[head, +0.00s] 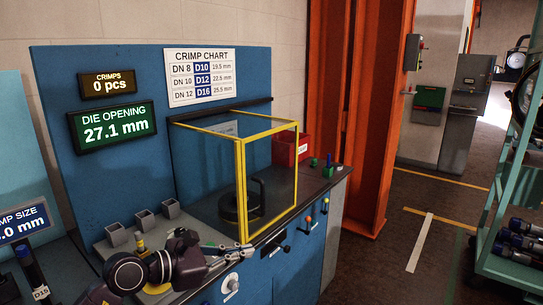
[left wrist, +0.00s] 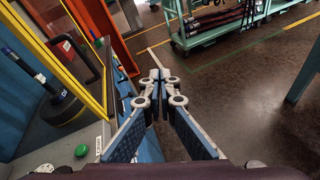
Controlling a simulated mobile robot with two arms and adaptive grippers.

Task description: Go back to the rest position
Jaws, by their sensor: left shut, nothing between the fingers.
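My left arm reaches in from the bottom left of the head view. Its gripper (head: 246,252) is in front of the yellow-framed guard box (head: 270,180), near the front edge of the blue bench. The left wrist view shows the gripper (left wrist: 156,82) with its two fingers together and nothing between them. Beyond the fingertips there is open floor. My right gripper is not in view.
Levers and knobs (head: 286,249) stick out from the bench front beside the gripper. Small grey cups (head: 145,219) stand on the bench top. A red bin (head: 287,150) is behind the guard box. A green hose rack (head: 500,262) stands at right, with free floor between.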

